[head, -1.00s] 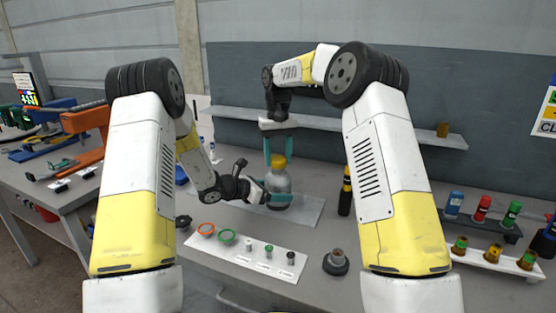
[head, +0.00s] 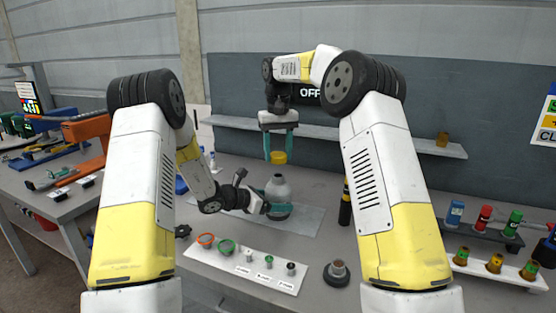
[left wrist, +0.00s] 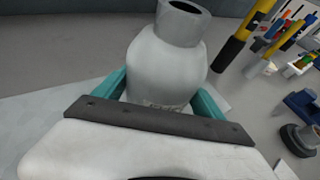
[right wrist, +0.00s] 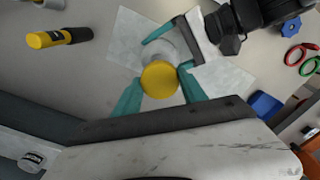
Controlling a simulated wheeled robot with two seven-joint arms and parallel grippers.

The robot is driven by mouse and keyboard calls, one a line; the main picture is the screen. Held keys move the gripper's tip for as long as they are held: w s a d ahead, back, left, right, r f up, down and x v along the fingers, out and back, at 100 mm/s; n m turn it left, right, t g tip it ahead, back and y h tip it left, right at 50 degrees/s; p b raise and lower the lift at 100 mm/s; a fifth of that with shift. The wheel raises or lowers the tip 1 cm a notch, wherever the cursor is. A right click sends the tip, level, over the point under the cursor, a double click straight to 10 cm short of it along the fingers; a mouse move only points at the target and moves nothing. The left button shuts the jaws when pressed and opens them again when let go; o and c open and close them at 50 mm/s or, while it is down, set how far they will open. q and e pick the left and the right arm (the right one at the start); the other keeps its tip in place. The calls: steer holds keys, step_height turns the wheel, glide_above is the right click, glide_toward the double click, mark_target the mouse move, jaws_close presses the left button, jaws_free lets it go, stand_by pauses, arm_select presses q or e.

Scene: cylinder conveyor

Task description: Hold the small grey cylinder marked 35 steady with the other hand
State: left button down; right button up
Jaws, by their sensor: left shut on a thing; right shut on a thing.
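The small grey cylinder (head: 279,188) stands upright on a pale mat (head: 310,217), its open neck bare. It fills the left wrist view (left wrist: 165,65), where its marking is too blurred to read. My left gripper (head: 279,210) is shut around its lower body from the left. My right gripper (head: 278,150) is above it, pointing down, shut on a yellow cap (head: 278,158). The cap hangs clear above the neck. In the right wrist view the cap (right wrist: 160,79) sits between the teal fingers and hides part of the cylinder.
A black and yellow tool (head: 346,202) stands right of the mat. A white strip (head: 225,263) with rings and small parts lies in front. A dark round holder (head: 337,275) is at the front right. A shelf (head: 380,138) runs behind.

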arm_select(q)
jaws_free()
